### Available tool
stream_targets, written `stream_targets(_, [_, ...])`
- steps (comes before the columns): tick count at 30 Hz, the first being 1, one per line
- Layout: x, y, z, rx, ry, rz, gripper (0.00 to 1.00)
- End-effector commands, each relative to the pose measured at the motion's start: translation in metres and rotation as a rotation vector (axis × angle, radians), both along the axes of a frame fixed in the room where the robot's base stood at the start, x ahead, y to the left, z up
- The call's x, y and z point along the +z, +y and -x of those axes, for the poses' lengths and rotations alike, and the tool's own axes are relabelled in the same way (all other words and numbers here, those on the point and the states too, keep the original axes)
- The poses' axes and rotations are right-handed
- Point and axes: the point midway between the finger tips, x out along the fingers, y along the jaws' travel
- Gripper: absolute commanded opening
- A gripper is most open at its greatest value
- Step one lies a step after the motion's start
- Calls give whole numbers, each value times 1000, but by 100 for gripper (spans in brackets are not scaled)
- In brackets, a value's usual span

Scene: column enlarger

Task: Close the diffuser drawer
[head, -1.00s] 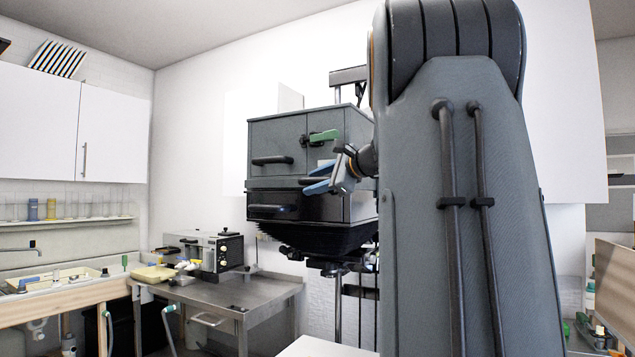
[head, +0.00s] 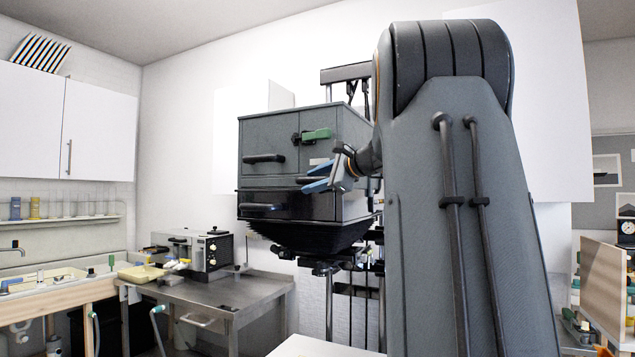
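The grey enlarger head (head: 275,135) stands at the centre, left of my arm. Its upper front has a black handle (head: 264,159) and a green lever (head: 316,135). A dark lower drawer-like section (head: 290,209) has its own black handle (head: 260,207). Another dark handle (head: 306,180) shows between them, partly behind my gripper. Which part is the diffuser drawer, and how far it stands out, I cannot tell. My gripper (head: 314,178) has blue fingers, spread apart and empty, pointing left in front of the head's right side. Whether it touches the head is unclear.
Black bellows (head: 312,236) hang below the head. A metal table (head: 225,290) with a grey and black device (head: 200,252) stands left. A sink counter (head: 60,290) is at far left, and a wooden panel (head: 605,280) at far right.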

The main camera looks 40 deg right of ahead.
Motion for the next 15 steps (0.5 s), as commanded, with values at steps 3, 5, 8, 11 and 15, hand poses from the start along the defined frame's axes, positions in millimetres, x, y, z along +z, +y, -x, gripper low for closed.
stream_targets(3, [0, 0, 0, 1, 1, 0, 37])
stream_targets(5, [-1, 0, 0, 1, 1, 0, 37])
stream_targets(8, [0, 1, 0, 2, 1, 0, 37])
stream_targets(11, [1, 0, 6, 1, -1, 1, 37])
stream_targets(15, [4, -4, 25, -2, -1, 3, 37])
